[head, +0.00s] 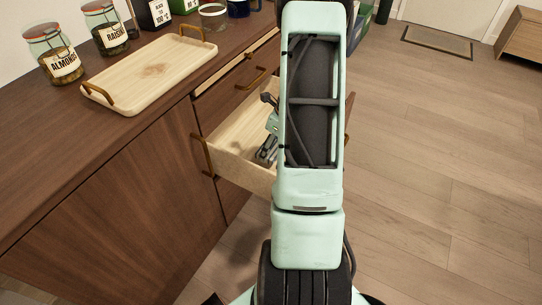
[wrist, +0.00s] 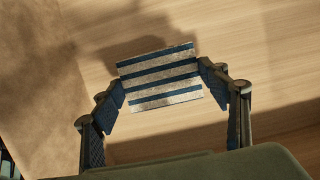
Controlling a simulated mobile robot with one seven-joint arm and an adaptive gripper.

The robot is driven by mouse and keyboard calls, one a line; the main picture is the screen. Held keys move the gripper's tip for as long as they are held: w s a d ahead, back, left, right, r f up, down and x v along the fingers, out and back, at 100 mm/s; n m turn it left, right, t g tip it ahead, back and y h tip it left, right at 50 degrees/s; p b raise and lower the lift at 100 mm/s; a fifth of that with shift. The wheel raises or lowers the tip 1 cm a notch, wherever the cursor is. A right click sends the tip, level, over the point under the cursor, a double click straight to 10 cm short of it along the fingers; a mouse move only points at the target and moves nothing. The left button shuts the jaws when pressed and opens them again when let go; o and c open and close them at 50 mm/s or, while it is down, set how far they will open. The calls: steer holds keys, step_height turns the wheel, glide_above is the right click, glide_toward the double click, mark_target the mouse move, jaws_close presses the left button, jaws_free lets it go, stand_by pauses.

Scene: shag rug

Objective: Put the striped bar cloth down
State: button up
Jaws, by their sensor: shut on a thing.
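The striped bar cloth (wrist: 158,84), blue and pale grey, is between the two finger pads of my gripper (wrist: 163,77) in the wrist view. My gripper is shut on it. Behind the cloth is the light wood of the open drawer (head: 233,138), with shadows on it. I cannot tell whether the cloth touches the drawer floor. In the head view, my gripper (head: 267,150) is partly visible at the drawer, left of my arm, which hides much of the drawer. The cloth is not visible there.
On the dark wood counter (head: 120,140) are a wooden tray with brass handles (head: 155,70), an almond jar (head: 55,58) and a raisin jar (head: 106,30). Canisters, a glass bowl (head: 213,15) and a blue mug (head: 240,8) stand at the back.

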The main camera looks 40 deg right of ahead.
steer(key=shift+f+b, duration=0.55)
steer(key=shift+f, duration=1.15)
steer(key=shift+f, duration=0.15)
steer(key=o, duration=1)
steer(key=p+v, duration=0.4)
steer(key=v, duration=0.8)
steer(key=shift+w, duration=0.1)
